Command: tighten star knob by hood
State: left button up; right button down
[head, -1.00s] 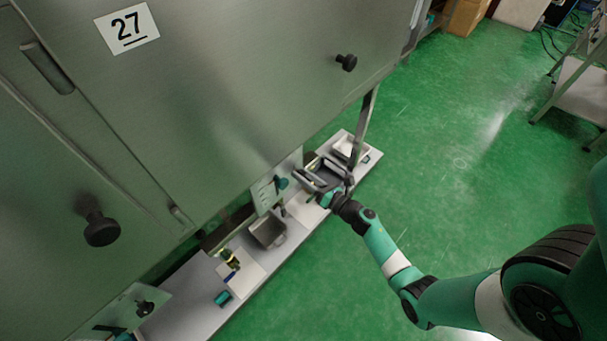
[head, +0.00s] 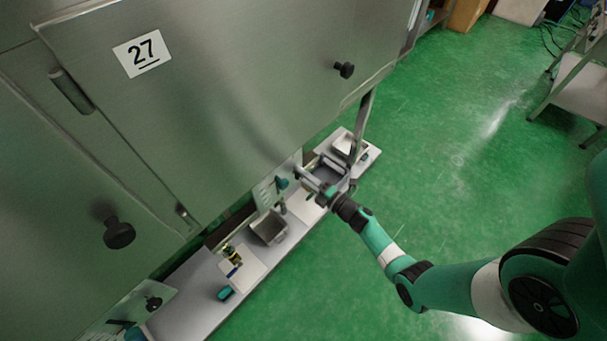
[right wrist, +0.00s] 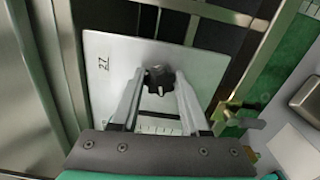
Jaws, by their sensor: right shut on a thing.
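A black star knob (right wrist: 158,78) sits on a pale plate (right wrist: 111,48) marked 27 in the right wrist view. The two pale fingers of my right gripper (right wrist: 159,86) are on either side of the knob and shut on it. A slot and scale marks show below the knob, between the fingers. In the head view my right gripper (head: 302,177) reaches left to the edge of the plate under the steel hood (head: 230,90); the knob it holds cannot be made out there. My left gripper is not in view.
A shelf (head: 195,300) runs below the hood, with a grey bin (head: 268,227), a white tray (head: 347,146) and a small teal item (head: 225,293). Black knobs (head: 344,70) stick out from the hood. Green floor is open to the right.

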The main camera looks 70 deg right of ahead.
jog(key=m+p, duration=0.2)
jog(key=m, duration=0.8)
jog(key=m+p, duration=0.2)
jog(key=m, duration=0.9)
jog(key=shift+a+m, duration=0.2)
jog(key=shift+m, duration=0.1)
jog(key=shift+f, duration=0.1)
jog(key=shift+c, duration=2)
grip_release()
